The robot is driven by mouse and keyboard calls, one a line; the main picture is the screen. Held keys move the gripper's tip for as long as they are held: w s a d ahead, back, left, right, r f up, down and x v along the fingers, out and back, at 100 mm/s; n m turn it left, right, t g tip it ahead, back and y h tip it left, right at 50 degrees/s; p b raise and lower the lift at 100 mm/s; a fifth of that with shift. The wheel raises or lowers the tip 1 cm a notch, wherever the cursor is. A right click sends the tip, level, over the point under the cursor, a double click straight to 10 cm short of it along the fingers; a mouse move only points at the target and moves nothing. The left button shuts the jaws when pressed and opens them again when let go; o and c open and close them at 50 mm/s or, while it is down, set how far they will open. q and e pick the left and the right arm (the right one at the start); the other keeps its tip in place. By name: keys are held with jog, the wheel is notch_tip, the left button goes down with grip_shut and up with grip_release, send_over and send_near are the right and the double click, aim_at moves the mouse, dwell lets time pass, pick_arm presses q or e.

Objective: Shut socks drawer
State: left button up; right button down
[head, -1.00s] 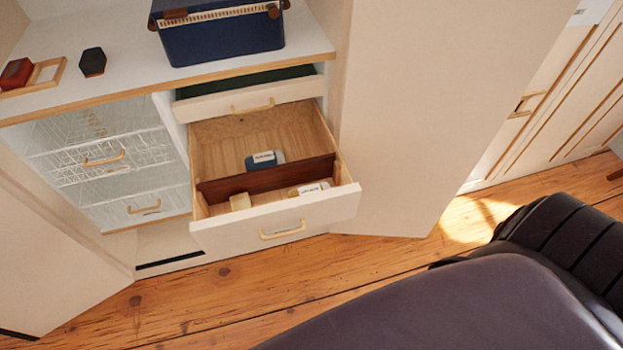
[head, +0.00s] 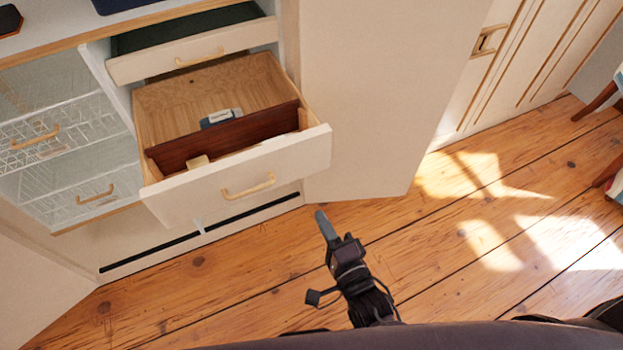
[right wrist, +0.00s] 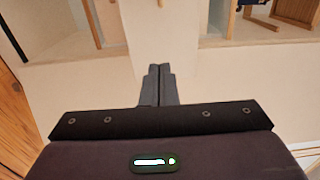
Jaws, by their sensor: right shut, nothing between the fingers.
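The socks drawer (head: 300,160) is pulled out of the white wardrobe, with a wooden inside and a brown divider (head: 225,137). A blue item with a white label (head: 220,118) lies behind the divider, and a small pale block (head: 198,162) lies in front of it. The drawer's brass handle (head: 248,187) is on its white front. My right gripper (head: 322,218) is shut and empty, in front of the drawer and to the right of its handle, apart from it. Its closed fingers also show in the right wrist view (right wrist: 160,72). My left gripper is not in view.
A slightly open drawer (head: 195,58) with a green inside is above. Wire baskets (head: 70,125) with brass handles are to the left. A wardrobe door or panel (head: 365,100) stands to the right. The wooden floor (head: 470,260) in front is clear.

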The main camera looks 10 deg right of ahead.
aim_at(293, 166)
jog(key=x, duration=1.3)
jog(key=shift+w+a+f, duration=0.1)
jog(key=shift+w, duration=0.1)
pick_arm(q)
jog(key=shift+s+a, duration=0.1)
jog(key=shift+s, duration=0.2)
